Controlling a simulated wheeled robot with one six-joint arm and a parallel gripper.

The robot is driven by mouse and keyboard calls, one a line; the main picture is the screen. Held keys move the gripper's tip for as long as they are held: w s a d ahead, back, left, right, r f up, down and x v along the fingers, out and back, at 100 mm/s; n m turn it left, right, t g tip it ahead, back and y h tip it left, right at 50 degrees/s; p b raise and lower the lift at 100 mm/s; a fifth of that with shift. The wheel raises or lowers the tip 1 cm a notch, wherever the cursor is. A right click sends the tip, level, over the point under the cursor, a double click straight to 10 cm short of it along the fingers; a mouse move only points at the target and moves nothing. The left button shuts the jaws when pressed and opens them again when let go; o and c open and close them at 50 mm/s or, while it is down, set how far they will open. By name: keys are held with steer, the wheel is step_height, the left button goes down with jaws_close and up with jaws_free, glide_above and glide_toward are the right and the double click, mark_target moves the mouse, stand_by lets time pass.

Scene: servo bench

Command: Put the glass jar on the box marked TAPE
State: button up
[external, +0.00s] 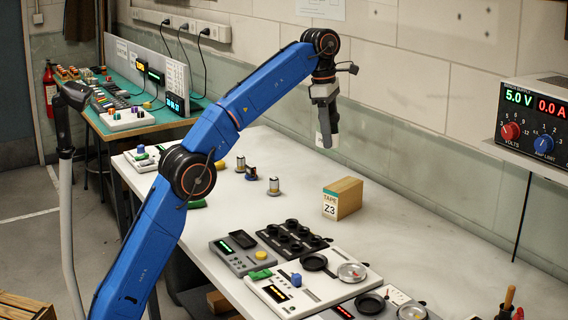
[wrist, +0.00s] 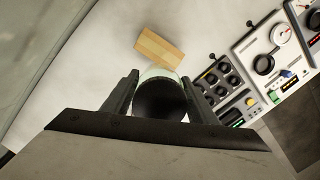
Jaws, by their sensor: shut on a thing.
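The box marked TAPE (external: 349,197) is a tan block on the white bench, with a label reading TAPE and Z3. In the wrist view its plain top (wrist: 160,46) lies just beyond the jar. My gripper (external: 326,138) is raised above the bench, pointing down, and appears above the box in the picture. In the wrist view its two fingers (wrist: 153,94) are shut on the glass jar (wrist: 160,99), which shows a clear rim and a dark round end. In the external view the jar is mostly hidden by the finger; a pale sliver (external: 320,140) shows beside it.
A power supply (external: 540,117) is mounted on the wall at right. The bench right of the box is clear.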

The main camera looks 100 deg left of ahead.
mark_target(335, 136)
steer(key=shift+n, duration=0.6)
steer(key=shift+w+d+f, duration=0.35)
steer(key=shift+w+f, duration=0.1)
steer(key=shift+f, duration=1.1)
steer(key=shift+w+d+f, duration=0.35)
steer(key=shift+w+f, duration=0.15)
steer(key=shift+f, duration=1)
steer(key=shift+w+d+f, duration=0.35)
steer(key=shift+w+f, duration=0.1)
steer(key=shift+f, duration=1.1)
steer(key=shift+f, duration=0.15)
steer(key=o, duration=1.1)
steer(key=r, duration=0.4)
steer(key=s+r, duration=0.1)
steer(key=r, duration=0.2)
steer(key=shift+r, duration=0.4)
